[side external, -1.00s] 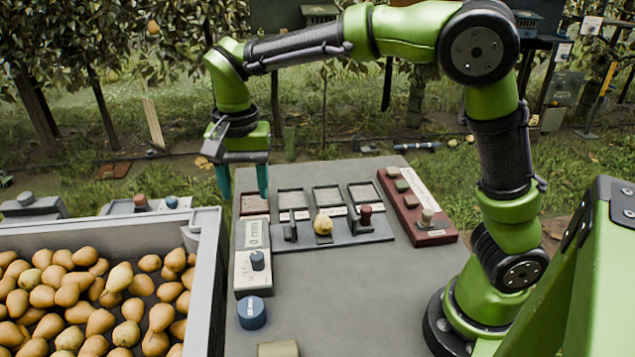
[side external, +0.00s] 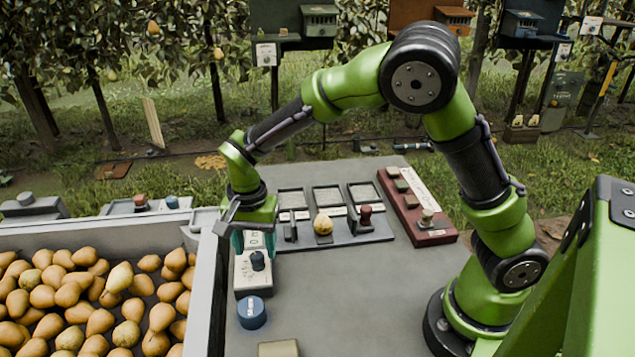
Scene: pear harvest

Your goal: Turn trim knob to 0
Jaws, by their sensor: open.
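The trim knob is probably the dark knob (side external: 258,260) on the small white panel (side external: 250,276) near the table's left edge. Its pointer and scale are too small to read. My gripper (side external: 255,246) is open, with teal fingers pointing down just above and behind the knob. It appears apart from the knob, though the exact gap is hard to tell. The fingers partly cover the small display (side external: 256,240) at the panel's far end.
A blue cylinder (side external: 252,313) stands in front of the panel. A crate (side external: 207,290) of pears borders the left. The table's middle front is clear.

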